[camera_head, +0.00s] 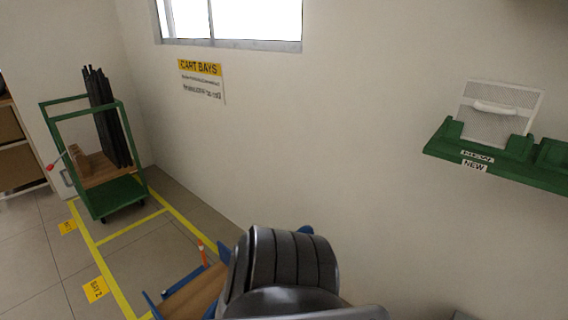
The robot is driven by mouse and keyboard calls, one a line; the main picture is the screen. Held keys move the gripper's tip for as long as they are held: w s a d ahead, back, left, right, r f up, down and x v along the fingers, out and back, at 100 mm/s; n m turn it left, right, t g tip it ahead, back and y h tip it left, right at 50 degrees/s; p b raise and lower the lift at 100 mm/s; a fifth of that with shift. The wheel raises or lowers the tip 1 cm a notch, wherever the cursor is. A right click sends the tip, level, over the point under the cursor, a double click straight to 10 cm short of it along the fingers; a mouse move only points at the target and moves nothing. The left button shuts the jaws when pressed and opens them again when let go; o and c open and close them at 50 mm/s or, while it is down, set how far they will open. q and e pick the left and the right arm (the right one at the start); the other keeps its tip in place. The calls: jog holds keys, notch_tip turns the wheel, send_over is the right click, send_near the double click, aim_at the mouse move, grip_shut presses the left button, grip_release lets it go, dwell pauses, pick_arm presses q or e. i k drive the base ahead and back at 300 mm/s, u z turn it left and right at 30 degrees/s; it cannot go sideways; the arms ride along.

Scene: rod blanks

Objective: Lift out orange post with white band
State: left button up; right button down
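A thin orange post (203,255) stands upright at the edge of a blue cart (152,305), low and left of centre. A pale band shows near its top, small in the picture. Its lower end runs down behind the cart's edge, and I cannot tell what it is seated in. A large grey ribbed part, apparently one of my arm links, covers much of the cart to the right of the post. Neither gripper shows, and nothing is seen touching the post.
A green cart (118,195) with dark rods (105,115) and a brown block stands at the left. Yellow floor lines (130,230) mark bays. A green wall shelf (500,165) holds a white mesh panel (495,115). Grey floor is open at the lower left.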

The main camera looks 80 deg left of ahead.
aim_at(200, 240)
jog(key=k, duration=2.1)
jog(key=u, duration=2.5)
jog(key=i, duration=0.5)
jog(key=z, duration=0.05)
